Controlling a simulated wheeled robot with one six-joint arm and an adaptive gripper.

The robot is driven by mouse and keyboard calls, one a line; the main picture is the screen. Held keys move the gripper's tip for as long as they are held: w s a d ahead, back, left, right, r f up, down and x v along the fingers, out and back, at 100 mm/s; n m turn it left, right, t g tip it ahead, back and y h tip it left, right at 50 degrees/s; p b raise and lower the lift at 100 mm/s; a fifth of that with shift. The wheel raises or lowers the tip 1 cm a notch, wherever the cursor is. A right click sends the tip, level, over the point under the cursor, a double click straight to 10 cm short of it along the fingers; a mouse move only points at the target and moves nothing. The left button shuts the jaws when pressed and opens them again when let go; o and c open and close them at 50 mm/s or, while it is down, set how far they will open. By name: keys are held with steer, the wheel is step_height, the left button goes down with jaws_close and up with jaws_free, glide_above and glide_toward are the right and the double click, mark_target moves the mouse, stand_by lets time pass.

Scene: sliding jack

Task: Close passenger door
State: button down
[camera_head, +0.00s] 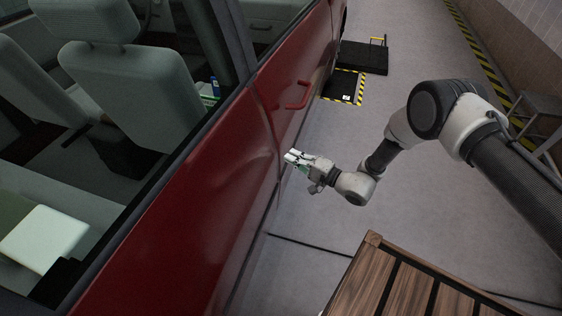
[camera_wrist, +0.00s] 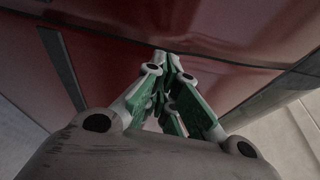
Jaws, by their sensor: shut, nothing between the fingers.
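The red car door (camera_head: 215,185) fills the left of the head view, with its window open to the seats inside. A dark seam runs down the red side near my gripper, and a red handle (camera_head: 298,95) sits beyond it. I cannot tell whether the door is fully flush. My gripper (camera_head: 292,157) is shut and empty, with its tips close to the red side below the handle. In the wrist view, the green-padded fingers (camera_wrist: 164,66) point at a red panel (camera_wrist: 225,25) and a dark seam. Contact is unclear.
Grey seats (camera_head: 130,75) show inside the car. A slatted wooden surface (camera_head: 400,290) stands at the lower right. A black platform with yellow-black edging (camera_head: 345,87) lies on the floor further back. Grey floor (camera_head: 310,225) is open beside the car.

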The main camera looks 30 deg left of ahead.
steer(key=s+d, duration=0.6)
steer(key=s, duration=0.2)
steer(key=w+d+r+n+g, duration=0.1)
steer(key=w+d+r+g, duration=0.15)
steer(key=r, duration=0.65)
steer(key=w+d+r+n+g, duration=0.1)
steer(key=d+r+n+g, duration=0.15)
steer(key=r, duration=0.75)
steer(key=d+r+n+g+h, duration=0.15)
steer(key=d+r+h, duration=0.25)
steer(key=d+r, duration=0.7)
steer(key=s+d+r+m+t+h, duration=0.1)
steer(key=s+d+r+t+h, duration=0.2)
steer(key=d, duration=1.3)
steer(key=s+d+r+m+t+h, duration=0.2)
steer(key=d+r+h, duration=0.4)
steer(key=d, duration=1)
steer(key=s+d+r+m+t+h, duration=0.1)
steer(key=s+d+r+t+h, duration=0.3)
steer(key=d, duration=1.3)
steer(key=shift+s+r+m+t+h, duration=0.3)
steer(key=shift+s+r+t+h, duration=0.1)
steer(key=shift+t+h, duration=0.15)
